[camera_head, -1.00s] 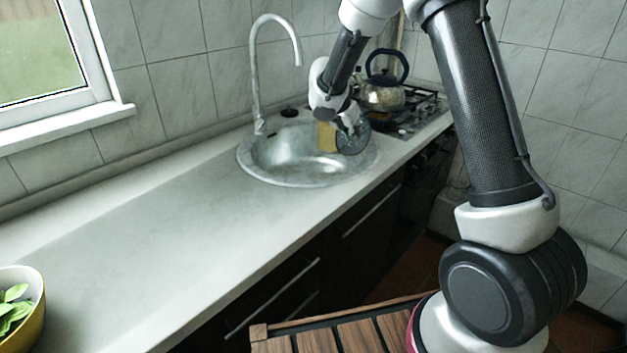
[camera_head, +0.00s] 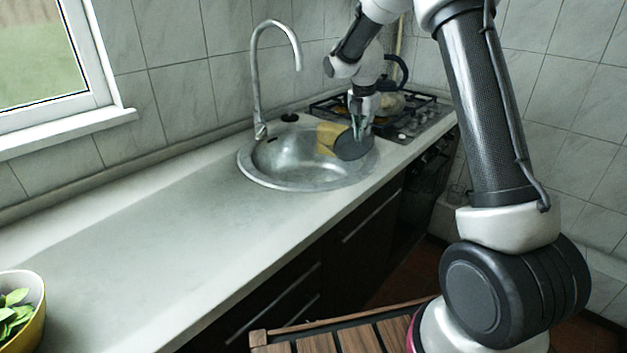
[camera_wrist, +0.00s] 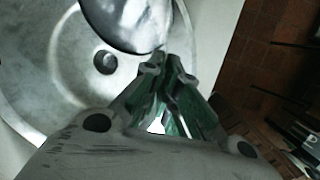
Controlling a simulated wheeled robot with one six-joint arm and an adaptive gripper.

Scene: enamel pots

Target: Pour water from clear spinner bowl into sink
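The clear spinner bowl (camera_head: 352,147) looks dark grey and is tilted over the right side of the round metal sink (camera_head: 268,166). My gripper (camera_head: 361,122) is above the bowl and points down. In the wrist view, the fingertips (camera_wrist: 168,62) are close together at the rim of the bowl (camera_wrist: 125,22), shut on it. The sink basin (camera_wrist: 50,95) and its dark round drain (camera_wrist: 104,62) show below the bowl there. I cannot make out any water in the bowl or falling from it.
A curved tap (camera_head: 258,80) rises behind the sink. A yellowish item (camera_head: 327,139) is beside the bowl at the sink's right. A kettle (camera_head: 390,102) stands on the hob, partly behind my gripper. The counter left of the sink is clear up to a leafy yellow bowl (camera_head: 38,325).

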